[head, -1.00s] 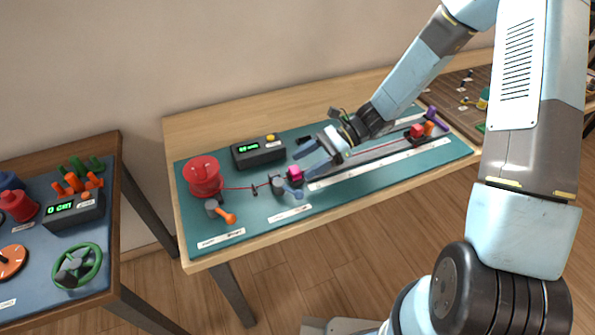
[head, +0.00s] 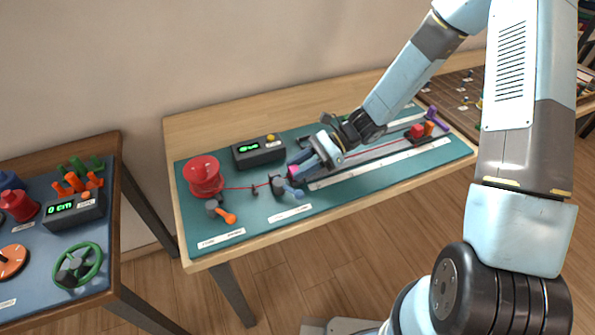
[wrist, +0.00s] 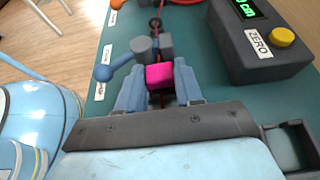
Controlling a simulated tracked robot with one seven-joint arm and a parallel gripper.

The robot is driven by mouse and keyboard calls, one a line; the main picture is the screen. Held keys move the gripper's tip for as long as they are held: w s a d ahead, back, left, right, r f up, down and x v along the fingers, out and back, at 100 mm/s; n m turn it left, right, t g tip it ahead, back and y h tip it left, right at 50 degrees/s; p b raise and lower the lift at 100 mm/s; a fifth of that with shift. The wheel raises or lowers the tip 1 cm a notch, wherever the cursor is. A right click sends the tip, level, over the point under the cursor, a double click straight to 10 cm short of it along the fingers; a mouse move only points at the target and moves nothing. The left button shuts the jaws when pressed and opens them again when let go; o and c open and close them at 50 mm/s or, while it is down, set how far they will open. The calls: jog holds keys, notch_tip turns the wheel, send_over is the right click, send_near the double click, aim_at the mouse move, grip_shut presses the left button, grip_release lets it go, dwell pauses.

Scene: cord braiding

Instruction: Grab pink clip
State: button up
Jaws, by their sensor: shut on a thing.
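The pink clip (wrist: 159,77) sits on the red cord, between the two blue fingers of my gripper (wrist: 157,82) in the wrist view. The fingers are shut on it from both sides. In the head view my gripper (head: 298,168) reaches down to the board, and only a bit of the pink clip (head: 293,170) shows past the fingers. A grey clamp with a blue-grey lever (wrist: 120,60) stands just beyond the clip. The red cord (head: 236,188) runs from the red spool (head: 203,176) toward the clamp and clip.
A dark meter box (wrist: 262,40) with a green display and yellow button stands close beside my gripper. A rail with a red block (head: 417,131) and purple handle (head: 436,117) lies to the right. An orange-handled lever (head: 229,218) is near the spool. Another table is at left.

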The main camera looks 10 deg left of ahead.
jog(key=shift+c, duration=0.8)
jog(key=shift+r, duration=0.1)
